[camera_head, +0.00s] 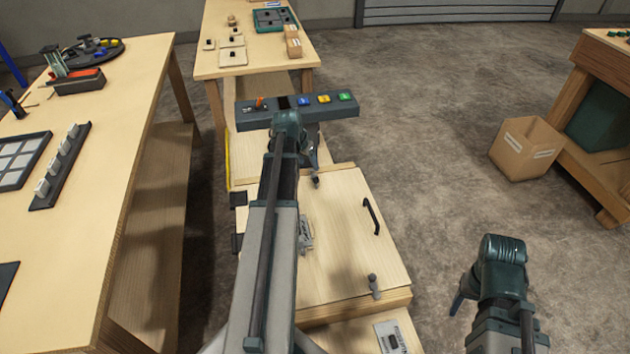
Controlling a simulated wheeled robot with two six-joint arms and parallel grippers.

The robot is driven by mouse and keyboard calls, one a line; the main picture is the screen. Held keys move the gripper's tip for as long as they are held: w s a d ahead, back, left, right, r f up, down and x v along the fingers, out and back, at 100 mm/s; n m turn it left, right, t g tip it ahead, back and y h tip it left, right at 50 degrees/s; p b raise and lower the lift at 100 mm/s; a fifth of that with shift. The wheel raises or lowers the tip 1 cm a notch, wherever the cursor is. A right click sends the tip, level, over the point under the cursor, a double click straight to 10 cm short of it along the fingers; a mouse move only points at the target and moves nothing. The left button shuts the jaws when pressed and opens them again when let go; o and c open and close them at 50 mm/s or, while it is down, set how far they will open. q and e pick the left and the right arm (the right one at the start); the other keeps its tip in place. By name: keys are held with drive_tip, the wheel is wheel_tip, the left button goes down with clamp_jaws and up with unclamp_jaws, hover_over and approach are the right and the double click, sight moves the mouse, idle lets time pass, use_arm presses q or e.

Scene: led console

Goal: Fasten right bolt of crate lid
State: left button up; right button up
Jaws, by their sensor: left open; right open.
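The wooden crate lid (345,255) lies flat below me, with a dark handle (371,216) toward its right edge. A small grey bolt (374,286) stands at the lid's near right edge. Another small dark knob (315,181) shows at the far edge, close to my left gripper. I cannot tell how far either is turned. My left gripper (311,150) is above the far edge of the lid, mostly hidden by its own wrist; it is open. My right gripper (492,300) is open and empty over the floor, right of the crate and apart from it.
A console bar (325,110) with coloured buttons stands beyond the lid. A long workbench (90,240) runs along the left, and another table (260,65) stands behind. A cardboard box (525,148) sits on the floor at right. The floor between is clear.

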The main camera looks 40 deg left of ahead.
sight(316, 179)
use_arm(q)
drive_tip(key=b+x, duration=0.9)
drive_tip(key=x, duration=0.2)
drive_tip(key=shift+w+f, duration=0.1)
clamp_jaws()
drive_tip(key=shift+a, duration=0.1)
idle(1.0)
